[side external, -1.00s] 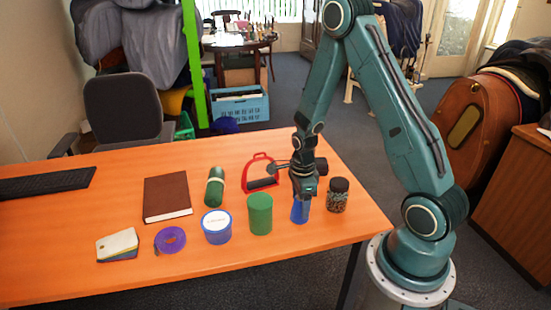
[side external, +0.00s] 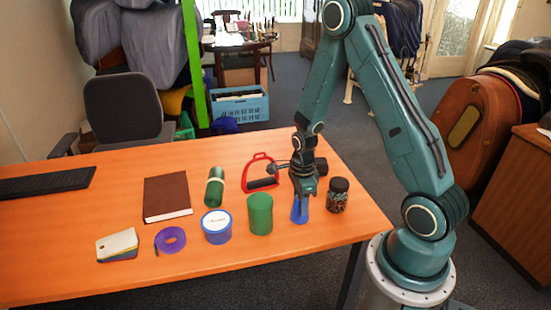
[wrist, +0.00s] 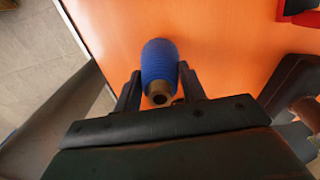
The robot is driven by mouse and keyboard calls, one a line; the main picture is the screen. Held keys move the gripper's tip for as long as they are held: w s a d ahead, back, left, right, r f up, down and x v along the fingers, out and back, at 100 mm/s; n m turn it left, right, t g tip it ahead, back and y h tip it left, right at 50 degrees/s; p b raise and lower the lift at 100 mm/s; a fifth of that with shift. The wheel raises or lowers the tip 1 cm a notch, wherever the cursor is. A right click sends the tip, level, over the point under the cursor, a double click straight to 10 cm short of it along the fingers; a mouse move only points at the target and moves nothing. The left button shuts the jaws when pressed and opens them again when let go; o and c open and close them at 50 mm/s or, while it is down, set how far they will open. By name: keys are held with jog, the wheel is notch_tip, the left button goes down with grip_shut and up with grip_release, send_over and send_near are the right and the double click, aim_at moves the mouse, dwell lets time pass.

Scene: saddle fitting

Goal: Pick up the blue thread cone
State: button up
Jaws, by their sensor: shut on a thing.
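The blue thread cone (side external: 299,213) stands upright on the orange table near its front right edge. My gripper (side external: 303,193) is directly above it, pointing down, with its fingers around the upper part of the cone. In the wrist view the cone's ribbed blue winding (wrist: 159,62) and its brownish open top end show between the two dark fingers of my gripper (wrist: 160,88). The fingers are shut on the cone. In the side view the gripper hides the top of the cone.
A jar of beads (side external: 337,196) stands close to the right of the cone. A green cylinder (side external: 260,214) stands to its left. A red stirrup-shaped frame (side external: 249,174) is behind. A blue tin (side external: 216,228), purple tape roll (side external: 170,240) and brown book (side external: 167,198) are farther left.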

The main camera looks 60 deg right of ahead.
jog(key=shift+r, duration=0.1)
notch_tip(320, 180, up, 20)
dwell(1.0)
dwell(0.5)
